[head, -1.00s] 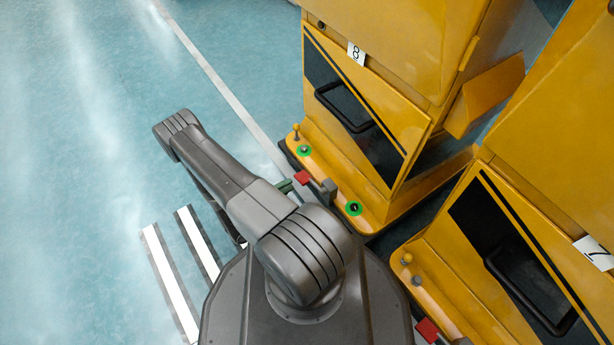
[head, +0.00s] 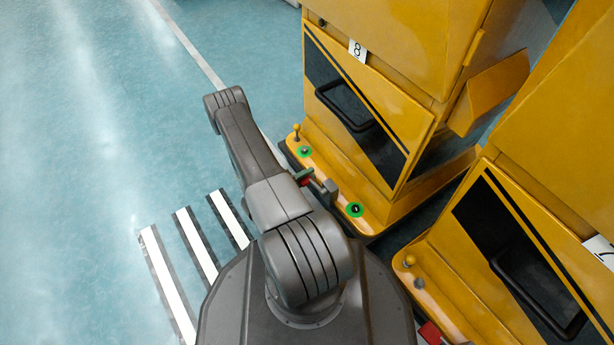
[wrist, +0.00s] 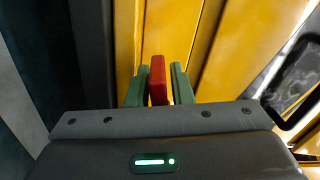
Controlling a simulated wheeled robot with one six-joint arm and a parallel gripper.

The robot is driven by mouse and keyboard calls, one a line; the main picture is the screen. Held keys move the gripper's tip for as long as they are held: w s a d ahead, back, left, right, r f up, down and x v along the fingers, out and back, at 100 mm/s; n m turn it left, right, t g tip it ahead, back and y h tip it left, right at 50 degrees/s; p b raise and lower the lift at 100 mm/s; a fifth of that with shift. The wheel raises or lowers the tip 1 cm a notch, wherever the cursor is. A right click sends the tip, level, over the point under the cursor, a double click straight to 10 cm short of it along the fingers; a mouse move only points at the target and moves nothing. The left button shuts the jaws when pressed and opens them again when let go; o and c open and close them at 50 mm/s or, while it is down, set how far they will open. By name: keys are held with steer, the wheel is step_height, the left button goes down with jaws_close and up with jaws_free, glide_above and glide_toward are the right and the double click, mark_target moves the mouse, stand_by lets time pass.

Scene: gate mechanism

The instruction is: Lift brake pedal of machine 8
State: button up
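Machine 8 (head: 375,130) is a yellow cabinet with an "8" label (head: 357,51). Its base ledge bears a red pedal (head: 307,183), mostly hidden behind my gripper in the head view. In the wrist view the red pedal (wrist: 157,80) stands between the two green fingers of my gripper (wrist: 160,88). The fingers lie on either side of it, very close, and appear open with a slight gap. In the head view a green finger of my gripper (head: 304,175) shows over the pedal. Which pedal is the brake is not marked.
A grey pedal (head: 330,188), a green-ringed button (head: 355,209), another green-ringed button (head: 305,151) and a yellow-knobbed lever (head: 297,130) share the ledge. Machine 7 (head: 530,240) stands at lower right. The blue floor (head: 90,120) at left is clear.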

jaws_close()
steer(key=shift+r, duration=0.1)
steer(key=shift+w+a+r+m, duration=0.1)
steer(key=shift+w+r+m, duration=0.05)
steer(key=shift+r+m, duration=1.25)
steer(key=shift+r+m+p, duration=0.55)
steer(key=shift+r+m, duration=0.25)
steer(key=shift+m, duration=0.4)
steer(key=shift+s+d+r+m+p, duration=0.15)
steer(key=shift+s+r+m, duration=0.05)
steer(key=shift+r+m, duration=0.4)
steer(key=shift+s+d+r+m+p, duration=0.1)
steer(key=shift+s+r+m+p, duration=0.2)
steer(key=shift+m, duration=0.4)
steer(key=shift+w, duration=0.1)
jaws_free()
